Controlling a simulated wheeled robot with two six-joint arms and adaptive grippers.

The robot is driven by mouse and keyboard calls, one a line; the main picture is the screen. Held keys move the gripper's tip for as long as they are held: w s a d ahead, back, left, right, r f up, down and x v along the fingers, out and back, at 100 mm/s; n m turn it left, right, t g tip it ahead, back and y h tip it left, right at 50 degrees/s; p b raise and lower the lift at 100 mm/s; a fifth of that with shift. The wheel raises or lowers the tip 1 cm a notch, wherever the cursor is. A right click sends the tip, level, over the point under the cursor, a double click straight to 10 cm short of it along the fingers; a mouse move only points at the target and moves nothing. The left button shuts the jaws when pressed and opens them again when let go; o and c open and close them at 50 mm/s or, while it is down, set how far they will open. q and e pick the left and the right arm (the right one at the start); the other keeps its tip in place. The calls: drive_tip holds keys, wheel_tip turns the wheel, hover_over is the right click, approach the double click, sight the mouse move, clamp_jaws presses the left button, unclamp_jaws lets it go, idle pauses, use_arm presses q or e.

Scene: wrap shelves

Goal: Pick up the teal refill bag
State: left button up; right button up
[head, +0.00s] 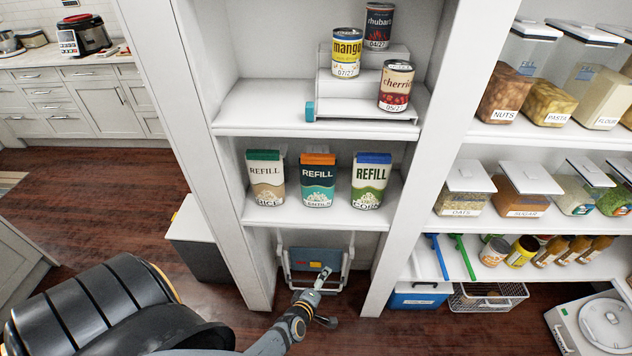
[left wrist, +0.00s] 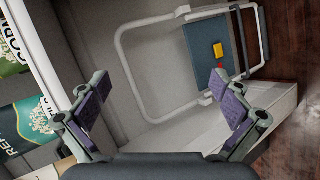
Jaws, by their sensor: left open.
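The teal refill bag (head: 318,183) stands upright in the middle of three bags on the shelf, with an orange top and a navy and teal front. In the left wrist view, part of it (left wrist: 38,122) shows at the left edge, the rest cut off. My left gripper (head: 322,280) is below that shelf, in front of the bottom recess, apart from the bag. In the left wrist view its two fingers (left wrist: 158,92) are spread wide with nothing between them. My right gripper is not in view.
A beige rice bag (head: 266,182) stands left of the teal bag and a green corn bag (head: 371,184) right of it, with small gaps. A folded step stool (head: 312,262) stands in the recess behind my gripper. Cans (head: 347,55) stand on a riser above.

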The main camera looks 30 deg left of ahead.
use_arm(q)
drive_tip(key=w+a+r+n+t+y+p, duration=0.1)
drive_tip(key=w+r+n, duration=0.25)
drive_tip(key=r, duration=0.35)
drive_tip(key=w+a+r+n+t+y+p, duration=0.1)
drive_tip(key=w+r+n+t+y, duration=0.1)
drive_tip(key=r+n, duration=0.45)
drive_tip(key=n+y+p, duration=0.3)
drive_tip(key=n+y, duration=0.2)
drive_tip(key=n, duration=0.9)
approach(318, 163)
drive_tip(key=shift+s+d+b, duration=0.1)
drive_tip(key=shift+s+b, duration=0.2)
drive_tip(key=shift+s, duration=0.15)
drive_tip(key=p+x, duration=0.2)
drive_tip(key=x, duration=0.7)
drive_tip(key=shift+w+p, duration=0.3)
drive_tip(key=shift+p, duration=0.05)
drive_tip(key=shift+w+a, duration=0.3)
drive_tip(key=shift+w, duration=0.1)
